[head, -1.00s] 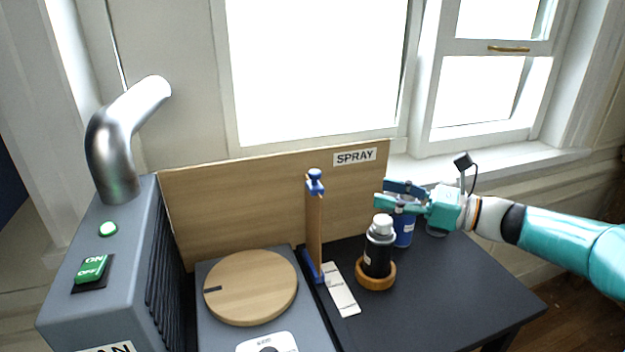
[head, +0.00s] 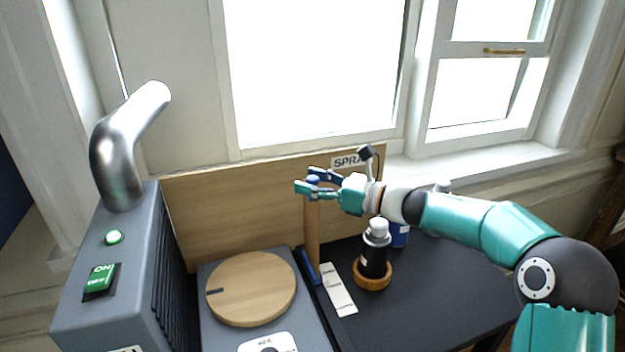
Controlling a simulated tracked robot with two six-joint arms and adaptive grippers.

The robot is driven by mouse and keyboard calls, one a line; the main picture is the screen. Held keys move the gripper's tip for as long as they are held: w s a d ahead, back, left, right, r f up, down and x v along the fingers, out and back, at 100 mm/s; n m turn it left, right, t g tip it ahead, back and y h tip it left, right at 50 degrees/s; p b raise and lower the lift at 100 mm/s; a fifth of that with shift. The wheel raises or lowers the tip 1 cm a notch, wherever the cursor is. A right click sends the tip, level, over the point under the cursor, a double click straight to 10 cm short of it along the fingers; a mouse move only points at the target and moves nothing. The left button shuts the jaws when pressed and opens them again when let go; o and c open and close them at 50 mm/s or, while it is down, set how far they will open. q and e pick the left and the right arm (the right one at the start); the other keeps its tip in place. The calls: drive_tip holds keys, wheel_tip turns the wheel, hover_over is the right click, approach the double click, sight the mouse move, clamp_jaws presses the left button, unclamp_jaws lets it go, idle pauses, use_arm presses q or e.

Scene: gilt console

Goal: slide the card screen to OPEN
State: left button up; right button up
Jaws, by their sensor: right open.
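The card screen (head: 312,238) is a thin upright brown panel with a blue knob (head: 313,179) on top and a blue foot. It stands between the round wooden turntable and the black spray can. A white label strip (head: 339,290) lies on the table to the right of its foot; its writing is too small to read. My right gripper (head: 305,181) is open at the top of the screen, its fingers around or beside the knob. I cannot tell whether they touch it. My left gripper is out of view.
A black can (head: 374,257) in a wooden ring and a blue can (head: 399,235) stand right of the screen, under my right arm. The turntable (head: 251,289) is on the left. A grey fan unit (head: 125,265) with a metal pipe stands further left. A wooden backboard (head: 230,215) closes the rear.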

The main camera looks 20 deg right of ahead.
drive_tip(key=shift+c, duration=0.4)
clamp_jaws()
drive_tip(key=shift+w+d, duration=0.1)
